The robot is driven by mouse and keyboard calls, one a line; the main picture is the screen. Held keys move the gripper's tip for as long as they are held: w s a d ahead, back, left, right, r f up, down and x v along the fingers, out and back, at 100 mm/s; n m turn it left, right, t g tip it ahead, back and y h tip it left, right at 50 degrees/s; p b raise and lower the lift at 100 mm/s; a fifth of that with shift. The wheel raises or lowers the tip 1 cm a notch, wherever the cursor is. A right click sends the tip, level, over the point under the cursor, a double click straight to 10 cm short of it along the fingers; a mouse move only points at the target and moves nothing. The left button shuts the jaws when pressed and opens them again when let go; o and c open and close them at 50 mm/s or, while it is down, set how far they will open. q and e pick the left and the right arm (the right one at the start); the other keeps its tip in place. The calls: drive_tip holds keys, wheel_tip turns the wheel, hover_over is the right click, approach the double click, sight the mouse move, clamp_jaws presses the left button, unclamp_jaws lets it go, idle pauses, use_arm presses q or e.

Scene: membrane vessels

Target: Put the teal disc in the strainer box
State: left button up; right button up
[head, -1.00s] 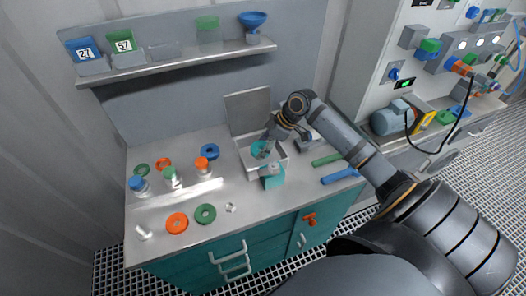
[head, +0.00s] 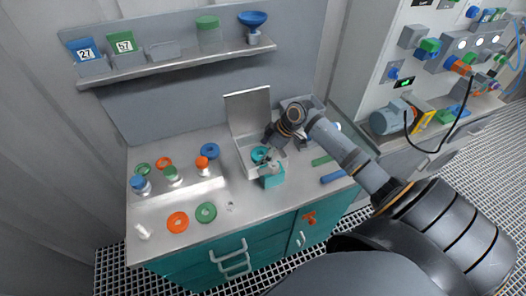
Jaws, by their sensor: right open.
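The teal disc (head: 260,154) is a ring that lies inside the open light-grey box (head: 242,158), which I take to be the strainer box. The box has its lid (head: 248,111) raised at the back. My right gripper (head: 271,142) is open, above the right part of the box and just right of the disc, and looks apart from it. The fingertips are small and partly dark against the box. My left gripper is not in view.
A teal block (head: 271,180) stands against the box's front right. Orange (head: 177,222) and green (head: 206,212) rings lie at the front left, with several capped jars behind. Green (head: 322,160) and blue (head: 333,176) bars lie at right. A shelf (head: 180,65) runs above.

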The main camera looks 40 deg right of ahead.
drive_tip(key=shift+r, duration=0.15)
drive_tip(key=v, duration=0.7)
drive_tip(key=shift+d, duration=0.1)
drive_tip(key=shift+p+v, duration=1.9)
drive_tip(key=shift+v, duration=0.65)
